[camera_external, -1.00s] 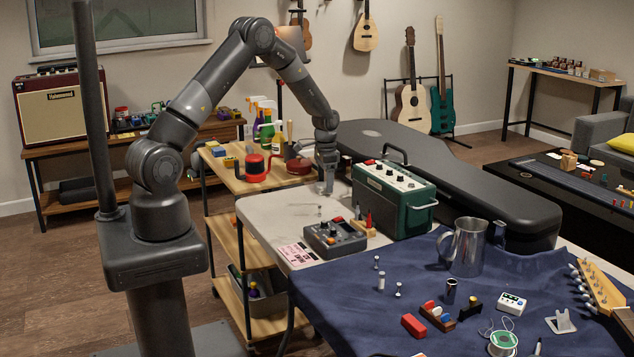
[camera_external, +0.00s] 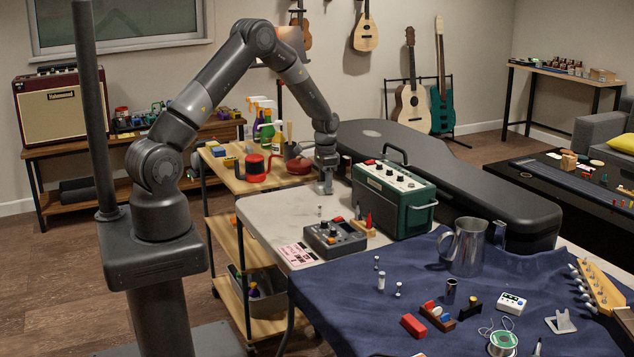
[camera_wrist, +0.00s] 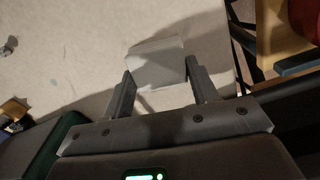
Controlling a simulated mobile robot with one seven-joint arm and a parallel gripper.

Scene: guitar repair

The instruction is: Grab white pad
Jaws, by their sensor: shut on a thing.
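The white pad (camera_wrist: 156,62) is a pale block between the two fingers of my gripper (camera_wrist: 160,85) in the wrist view. My gripper is shut on it, with one finger on each side. In the external view, my gripper (camera_external: 326,186) points down over the back of the pale tabletop (camera_external: 285,208), beside the green amplifier. The pad is too small and too much hidden by the fingers to make out there. I cannot tell whether it is still touching the tabletop.
A green amplifier (camera_external: 394,199) stands right of my gripper, with a black guitar case (camera_external: 460,180) behind it. A grey pedal (camera_external: 336,239) sits in front. A wooden cart (camera_external: 232,183) with red containers is at the left. The tabletop left of the pedal is mostly clear.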

